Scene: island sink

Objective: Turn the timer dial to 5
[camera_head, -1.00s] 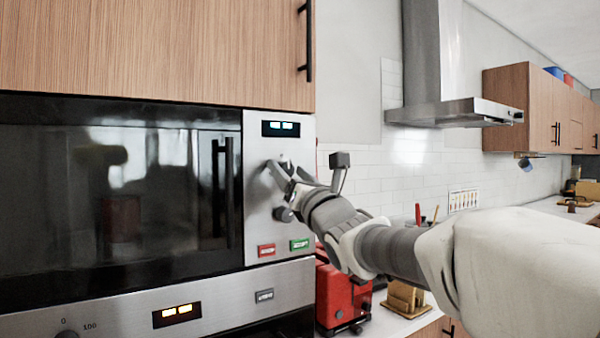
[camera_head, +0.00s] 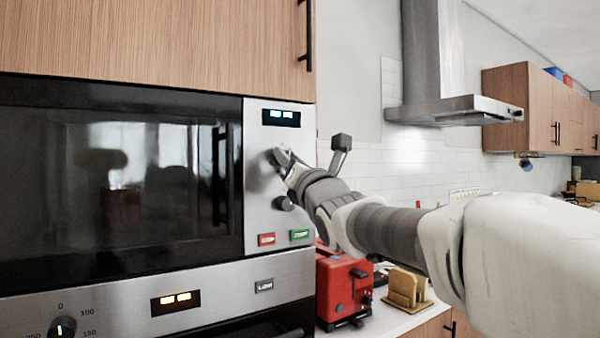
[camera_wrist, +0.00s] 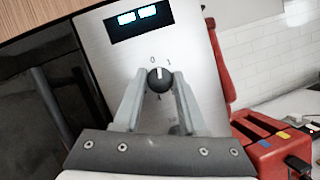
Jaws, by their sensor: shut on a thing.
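The timer dial (camera_wrist: 159,80) is a small dark round knob with a white pointer line on the steel microwave panel (camera_wrist: 182,35), below the lit display (camera_wrist: 137,17). In the wrist view its pointer points up, close to the 0 mark, with a 1 mark to the right. Other marks are partly hidden or too small to read. My gripper (camera_wrist: 160,83) has one finger on each side of the dial and is shut on it. In the head view my gripper (camera_head: 282,160) is at the upper part of the panel and covers the dial.
A second knob (camera_head: 284,203) sits below my gripper, above a red button (camera_head: 266,239) and a green button (camera_head: 300,234). The black door handle (camera_head: 222,175) is just left. A red toaster (camera_head: 342,285) stands below right on the counter.

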